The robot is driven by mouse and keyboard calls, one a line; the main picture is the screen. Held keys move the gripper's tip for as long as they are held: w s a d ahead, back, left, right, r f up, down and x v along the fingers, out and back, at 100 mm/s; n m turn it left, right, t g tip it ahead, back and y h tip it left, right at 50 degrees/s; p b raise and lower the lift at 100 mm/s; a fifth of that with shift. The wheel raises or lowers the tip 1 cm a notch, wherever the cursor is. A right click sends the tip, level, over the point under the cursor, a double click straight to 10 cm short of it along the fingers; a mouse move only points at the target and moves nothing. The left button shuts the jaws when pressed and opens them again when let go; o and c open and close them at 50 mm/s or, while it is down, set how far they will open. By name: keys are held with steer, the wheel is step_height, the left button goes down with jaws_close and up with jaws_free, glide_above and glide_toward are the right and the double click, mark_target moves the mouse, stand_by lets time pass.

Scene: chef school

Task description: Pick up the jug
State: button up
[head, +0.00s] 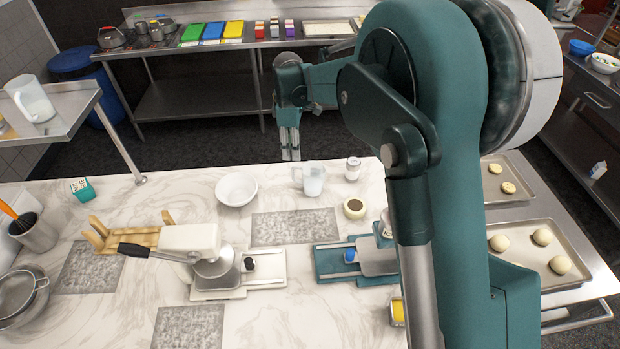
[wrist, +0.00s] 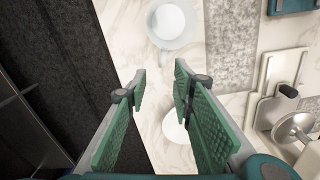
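A small translucent jug (head: 314,181) stands upright near the far edge of the marble counter, its handle towards the left. In the wrist view the jug (wrist: 173,22) shows from above, beyond my fingertips. My gripper (head: 290,158) points down just beyond the counter's far edge, left of and behind the jug. In the wrist view my gripper (wrist: 161,78) is open, with nothing held between its green pads. A second, larger clear jug (head: 31,101) stands on the raised metal shelf at the left.
A white bowl (head: 237,189) sits left of the jug. A white-lidded jar (head: 352,169) and a small round container (head: 354,207) stand at its right. A grey mat (head: 295,227) lies in front of the jug.

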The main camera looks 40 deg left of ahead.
steer(key=shift+s+a+f, duration=0.2)
steer(key=shift+a, duration=0.1)
glide_above(293, 179)
steer(key=shift+w+a+f+p, duration=0.15)
steer(key=shift+a+f, duration=0.05)
steer(key=shift+f, duration=1.5)
steer(key=shift+w+a+f+p, duration=0.1)
steer(key=shift+a+f+p, duration=0.05)
steer(key=shift+f, duration=1.55)
steer(key=shift+f, duration=0.1)
steer(key=shift+d+f+p, duration=0.1)
steer(key=shift+f+p, duration=0.3)
steer(key=shift+f, duration=2.1)
jaws_close()
